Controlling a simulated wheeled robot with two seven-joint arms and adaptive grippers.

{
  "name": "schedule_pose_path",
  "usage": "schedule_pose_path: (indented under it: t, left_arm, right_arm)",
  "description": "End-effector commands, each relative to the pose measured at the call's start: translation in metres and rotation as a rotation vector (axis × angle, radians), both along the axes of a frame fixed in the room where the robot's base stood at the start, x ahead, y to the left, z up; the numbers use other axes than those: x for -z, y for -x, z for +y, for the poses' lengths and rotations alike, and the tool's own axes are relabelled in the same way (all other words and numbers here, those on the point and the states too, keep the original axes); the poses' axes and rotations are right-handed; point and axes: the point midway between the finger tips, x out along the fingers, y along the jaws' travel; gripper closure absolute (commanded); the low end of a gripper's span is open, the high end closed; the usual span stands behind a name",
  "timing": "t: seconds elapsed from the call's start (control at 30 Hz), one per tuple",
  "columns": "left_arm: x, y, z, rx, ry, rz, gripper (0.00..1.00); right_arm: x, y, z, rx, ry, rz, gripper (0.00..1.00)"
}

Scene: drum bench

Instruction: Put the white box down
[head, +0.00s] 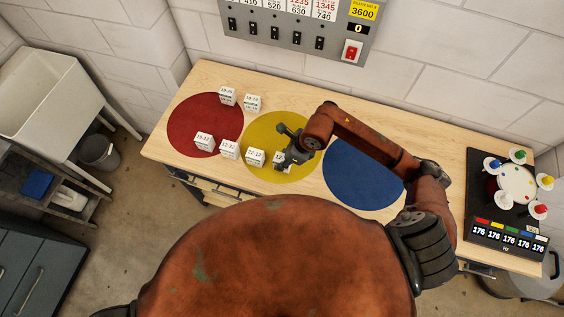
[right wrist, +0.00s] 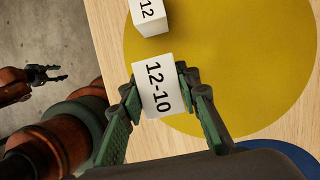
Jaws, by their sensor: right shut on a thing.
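My right gripper (head: 281,155) is over the yellow disc (head: 301,124). In the right wrist view the right gripper (right wrist: 157,92) is shut on a white box marked 12-10 (right wrist: 157,100), with a finger on each side. In the head view this box (head: 279,159) is partly hidden by the gripper. The box is over the yellow disc's near left part; I cannot tell whether it touches the bench. Another white box (head: 255,157) stands just left of it. My left gripper (right wrist: 48,76) shows small at the left of the right wrist view, fingers apart, away from the boxes.
More white boxes stand on or near the red disc (head: 190,115), including one at its lower edge (head: 229,150). The blue disc (head: 362,178) is bare. A black device with coloured knobs (head: 500,215) sits at the bench's right end. A switch panel (head: 290,35) hangs behind.

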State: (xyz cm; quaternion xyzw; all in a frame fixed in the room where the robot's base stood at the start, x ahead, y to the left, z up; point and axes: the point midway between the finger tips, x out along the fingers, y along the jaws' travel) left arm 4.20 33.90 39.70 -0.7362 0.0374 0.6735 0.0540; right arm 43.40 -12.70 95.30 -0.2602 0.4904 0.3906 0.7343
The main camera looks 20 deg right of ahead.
Motion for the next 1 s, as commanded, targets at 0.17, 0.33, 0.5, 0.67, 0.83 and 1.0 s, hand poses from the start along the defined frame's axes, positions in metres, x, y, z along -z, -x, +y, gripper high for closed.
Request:
schedule_pose_path:
  t: [0.17,0.33,0.5,0.67,0.83,1.0]
  left_arm:
    - [-0.002,0.000,0.000,0.000,0.000,-0.001,0.60]
    - [-0.009,-0.001,0.000,-0.001,-0.001,-0.002,0.60]
    - [-0.008,-0.001,0.000,-0.001,-0.001,-0.002,0.60]
    - [-0.006,-0.001,0.001,-0.001,-0.001,-0.002,0.60]
    - [-0.006,-0.001,0.001,-0.001,-0.001,-0.002,0.60]
    - [-0.006,-0.001,0.001,-0.002,-0.001,-0.002,0.60]
  right_arm:
    - [0.012,-0.006,0.000,0.002,0.001,0.004,0.97]
    - [0.034,-0.005,0.001,0.002,-0.001,0.004,0.97]
    - [0.038,-0.006,0.000,-0.001,0.001,-0.001,0.97]
    - [0.040,-0.006,0.000,-0.001,0.001,-0.001,0.97]
    - [0.040,-0.006,0.000,0.000,0.001,0.000,0.61]
    - [0.040,-0.006,0.000,0.000,0.001,0.000,0.53]
